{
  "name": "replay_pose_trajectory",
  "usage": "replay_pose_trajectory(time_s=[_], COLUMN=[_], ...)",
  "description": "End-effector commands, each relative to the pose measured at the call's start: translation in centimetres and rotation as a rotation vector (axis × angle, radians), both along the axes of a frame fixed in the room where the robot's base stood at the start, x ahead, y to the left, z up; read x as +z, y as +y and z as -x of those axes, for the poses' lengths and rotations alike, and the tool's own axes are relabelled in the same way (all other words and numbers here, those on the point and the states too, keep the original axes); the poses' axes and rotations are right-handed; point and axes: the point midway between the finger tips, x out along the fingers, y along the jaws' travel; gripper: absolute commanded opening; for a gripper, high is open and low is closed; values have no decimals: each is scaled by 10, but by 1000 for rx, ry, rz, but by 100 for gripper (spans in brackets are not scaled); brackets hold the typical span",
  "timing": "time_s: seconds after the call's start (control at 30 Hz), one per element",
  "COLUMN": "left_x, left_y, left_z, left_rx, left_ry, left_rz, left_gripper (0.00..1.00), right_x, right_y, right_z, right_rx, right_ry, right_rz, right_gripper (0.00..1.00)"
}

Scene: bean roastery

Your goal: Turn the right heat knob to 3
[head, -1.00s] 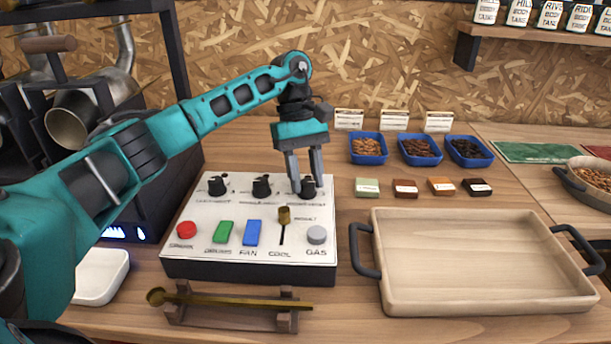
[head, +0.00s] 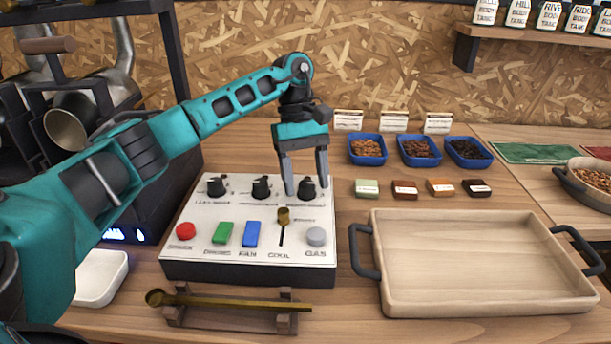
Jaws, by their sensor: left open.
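The control panel (head: 190,255) is a pale box with three black knobs along its back. The right heat knob (head: 308,187) is at the back right. My left gripper (head: 306,192) points down at this knob with its two fingers apart, one at each side of the knob in the picture. I cannot tell if the fingers touch it. The knob's scale is too small to read, and the fingers partly cover it. The middle knob (head: 262,188) and left knob (head: 216,187) stand clear. My right gripper is not in view.
On the panel are a red button (head: 186,231), green and blue switches, a brass lever (head: 283,217) and a grey button. A brass scoop (head: 230,302) lies on a rest in front. A wooden tray (head: 485,304) stands right, with blue bean trays (head: 368,160) behind.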

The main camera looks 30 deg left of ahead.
Motion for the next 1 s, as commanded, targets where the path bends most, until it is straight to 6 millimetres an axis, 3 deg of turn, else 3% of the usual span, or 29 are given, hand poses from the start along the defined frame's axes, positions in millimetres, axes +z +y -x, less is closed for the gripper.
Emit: replay_pose_trajectory(time_s=[0.27, 0.47, 0.7, 1.0], left_x=[12, 51, 100, 120], left_y=[4, 16, 31, 39], left_z=[-3, -13, -24, -30], left_rx=[2, 3, 3, 0], left_ry=[-4, -6, -3, -1], left_rz=[0, 1, 0, 0], left_gripper=[60, 60, 60, 60], right_x=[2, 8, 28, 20], right_y=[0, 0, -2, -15], right_z=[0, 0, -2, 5], right_rx=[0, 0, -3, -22], right_ry=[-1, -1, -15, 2], right_rz=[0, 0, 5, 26], right_gripper=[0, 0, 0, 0])
